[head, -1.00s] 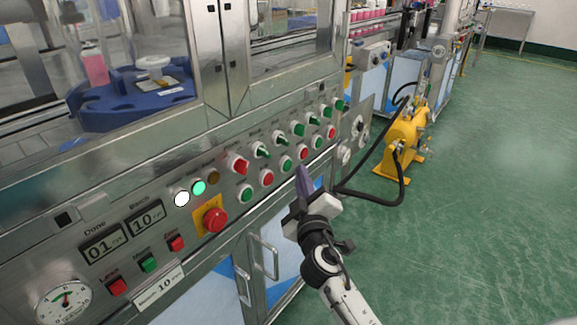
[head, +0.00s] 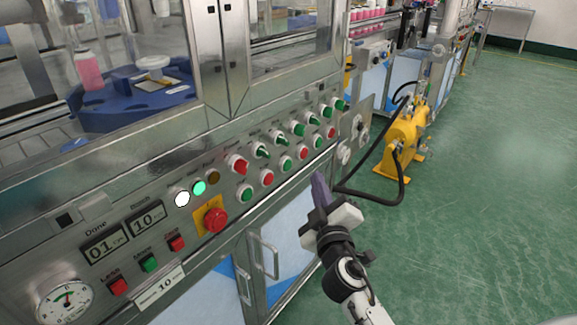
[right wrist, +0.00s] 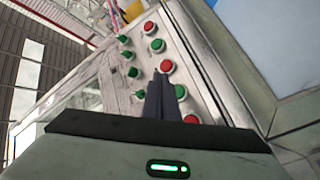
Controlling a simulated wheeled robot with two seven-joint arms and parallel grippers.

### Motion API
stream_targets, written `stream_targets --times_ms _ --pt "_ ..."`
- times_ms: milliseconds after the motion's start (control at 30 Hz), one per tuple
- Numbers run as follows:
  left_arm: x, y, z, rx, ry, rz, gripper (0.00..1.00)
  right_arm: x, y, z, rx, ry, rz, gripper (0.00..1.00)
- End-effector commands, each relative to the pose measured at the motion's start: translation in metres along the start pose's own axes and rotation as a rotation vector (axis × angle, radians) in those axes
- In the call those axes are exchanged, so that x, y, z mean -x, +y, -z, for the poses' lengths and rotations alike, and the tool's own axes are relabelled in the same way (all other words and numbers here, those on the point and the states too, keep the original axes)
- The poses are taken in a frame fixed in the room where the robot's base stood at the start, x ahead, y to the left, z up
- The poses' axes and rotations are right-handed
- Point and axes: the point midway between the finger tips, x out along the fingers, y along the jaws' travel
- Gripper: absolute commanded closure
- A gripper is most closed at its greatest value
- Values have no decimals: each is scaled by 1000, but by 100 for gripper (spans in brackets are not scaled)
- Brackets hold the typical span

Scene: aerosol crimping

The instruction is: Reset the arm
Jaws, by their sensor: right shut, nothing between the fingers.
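My right gripper (head: 319,186) is shut and empty in the head view, in front of the right part of the machine's control panel (head: 110,208). Its dark fingertips point up toward the panel and stand a little off the lower row of buttons. In the right wrist view the closed fingers (right wrist: 162,100) point at rows of red and green buttons and switches (right wrist: 167,66). My left gripper is not in view.
A red emergency stop (head: 215,219) on a yellow plate sticks out of the panel. Cabinet door handles (head: 265,257) project below. A yellow pump (head: 402,140) with black hoses stands on the floor behind right. Green floor (head: 480,200) to the right is clear.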

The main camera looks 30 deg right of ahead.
Motion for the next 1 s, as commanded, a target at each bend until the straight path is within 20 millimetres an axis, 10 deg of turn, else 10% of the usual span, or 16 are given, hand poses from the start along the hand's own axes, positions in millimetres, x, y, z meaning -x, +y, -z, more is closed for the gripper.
stream_targets --times_ms 633,1000 --pt "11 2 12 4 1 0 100 20 -22 -8 -55 -36 102 100" --pt "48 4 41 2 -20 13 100 226 -146 -47 -449 -366 740 100"
